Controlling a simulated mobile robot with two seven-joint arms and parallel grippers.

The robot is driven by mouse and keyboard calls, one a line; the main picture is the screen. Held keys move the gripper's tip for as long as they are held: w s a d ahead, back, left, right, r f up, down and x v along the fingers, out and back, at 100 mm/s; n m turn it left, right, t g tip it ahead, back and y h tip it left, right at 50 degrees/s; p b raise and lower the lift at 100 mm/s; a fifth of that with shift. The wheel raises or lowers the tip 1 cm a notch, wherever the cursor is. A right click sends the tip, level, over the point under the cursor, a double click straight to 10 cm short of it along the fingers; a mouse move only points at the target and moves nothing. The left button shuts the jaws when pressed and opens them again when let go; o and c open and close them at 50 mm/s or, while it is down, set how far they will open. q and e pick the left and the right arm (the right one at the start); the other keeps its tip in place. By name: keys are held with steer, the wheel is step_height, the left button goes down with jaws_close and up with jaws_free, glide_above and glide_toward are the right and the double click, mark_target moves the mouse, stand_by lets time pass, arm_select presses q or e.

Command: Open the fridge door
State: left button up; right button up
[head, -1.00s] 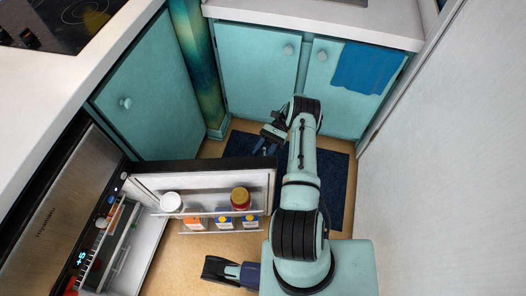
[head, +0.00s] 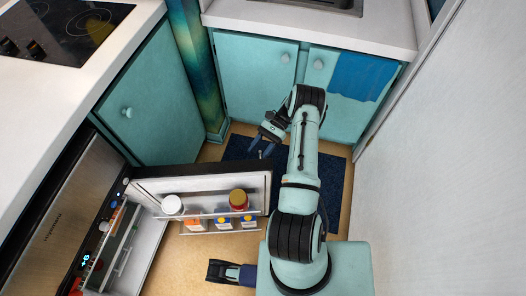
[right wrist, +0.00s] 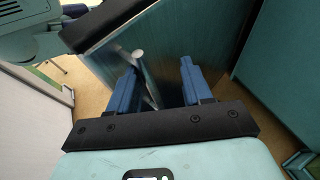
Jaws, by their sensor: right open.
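The fridge (head: 55,215) stands at the lower left in the head view. Its door (head: 200,182) is swung wide open, sticking out to the right, with its inner shelves facing me. My right gripper (head: 263,146) is beyond the door's free end, on its outer side. In the right wrist view the gripper (right wrist: 158,88) is open, its two blue fingers apart. The metallic outer face of the door (right wrist: 170,45) is ahead of them. A pale bar handle (right wrist: 147,78) shows between the fingers, closer to the left one; contact cannot be told.
Door shelves hold a white-lidded jar (head: 172,204), a red-lidded jar (head: 239,198) and small cartons (head: 222,223). Teal cabinets (head: 155,105) stand beyond the door. A dark blue mat (head: 238,150) lies on the floor. A white wall (head: 445,170) closes off the right.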

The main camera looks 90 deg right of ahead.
steer(key=o, duration=0.3)
step_height(320, 180, up, 16)
steer(key=a+n+y+p, duration=0.1)
steer(key=y+p, duration=0.2)
steer(key=y, duration=0.1)
steer(key=shift+s+a+n, duration=0.15)
steer(key=shift+a+n, duration=0.15)
steer(key=shift+a, duration=0.1)
steer(key=shift+w+a+r+p, duration=0.15)
steer(key=shift+a+r+p, duration=0.05)
steer(key=shift+r, duration=0.3)
steer(key=shift+w+a+r+p, duration=0.1)
steer(key=shift+a+r+p, duration=0.1)
steer(key=shift+r, duration=0.3)
steer(key=c, duration=0.3)
arm_select(q)
steer(key=s+d+r+g+h, duration=0.1)
steer(key=s+d+r+g, duration=0.1)
steer(key=s+r, duration=0.3)
steer(key=shift+s+d+r, duration=0.2)
steer(key=shift+s+d, duration=0.35)
steer(key=shift+s, duration=0.35)
arm_select(e)
steer(key=shift+s+d, duration=0.15)
steer(key=shift+d, duration=0.05)
arm_select(q)
steer(key=shift+a, duration=0.15)
arm_select(e)
steer(key=shift+a+f, duration=0.1)
steer(key=shift+f, duration=0.05)
